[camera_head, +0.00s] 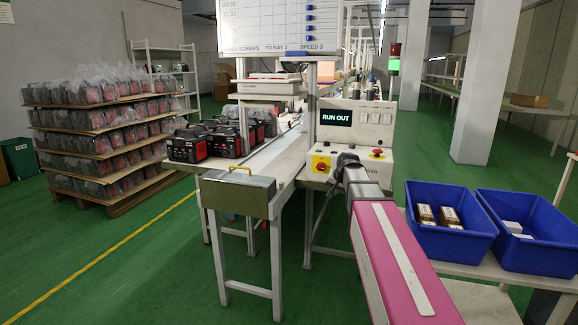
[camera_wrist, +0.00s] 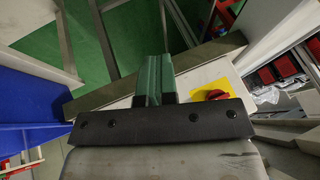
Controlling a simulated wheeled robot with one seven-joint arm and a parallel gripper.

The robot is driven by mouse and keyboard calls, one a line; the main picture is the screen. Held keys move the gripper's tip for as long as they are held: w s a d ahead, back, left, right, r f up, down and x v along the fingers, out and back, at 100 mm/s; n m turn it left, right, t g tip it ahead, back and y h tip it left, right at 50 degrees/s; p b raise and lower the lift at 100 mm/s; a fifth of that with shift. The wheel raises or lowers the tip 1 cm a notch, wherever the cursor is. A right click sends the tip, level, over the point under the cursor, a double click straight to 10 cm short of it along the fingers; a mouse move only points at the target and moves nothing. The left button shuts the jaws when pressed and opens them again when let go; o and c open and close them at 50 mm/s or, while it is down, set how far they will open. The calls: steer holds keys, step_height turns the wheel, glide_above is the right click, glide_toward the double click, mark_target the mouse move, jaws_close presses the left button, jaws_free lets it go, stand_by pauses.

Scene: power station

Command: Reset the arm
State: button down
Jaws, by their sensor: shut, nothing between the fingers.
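My arm (camera_head: 392,258), with a pink cover and a pale strip, reaches forward from the lower right in the head view. Its far end stands in front of the control box (camera_head: 352,135). My gripper shows in the wrist view (camera_wrist: 154,72), its two green-padded fingers together and empty. The fingers point past a pale surface. A red knob on a yellow plate (camera_wrist: 214,94) lies just right of them. In the head view my fingers are hard to make out against the box, and I cannot tell whether they touch anything.
The control box has a lit "RUN OUT" screen (camera_head: 336,118) and a red knob on yellow (camera_head: 320,165). Two blue bins (camera_head: 450,243) (camera_head: 540,255) stand right of my arm. A conveyor (camera_head: 275,158) and metal box (camera_head: 238,195) are left. Green floor (camera_head: 110,265) lies open at left.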

steer(key=s+f+n+g+h, duration=0.1)
steer(key=s+f+n+g, duration=0.2)
steer(key=s+f, duration=2)
steer(key=s+g, duration=0.2)
steer(key=s, duration=0.2)
steer(key=shift+s+f+n+g+h, duration=0.25)
steer(key=shift+f+n+g+h, duration=0.15)
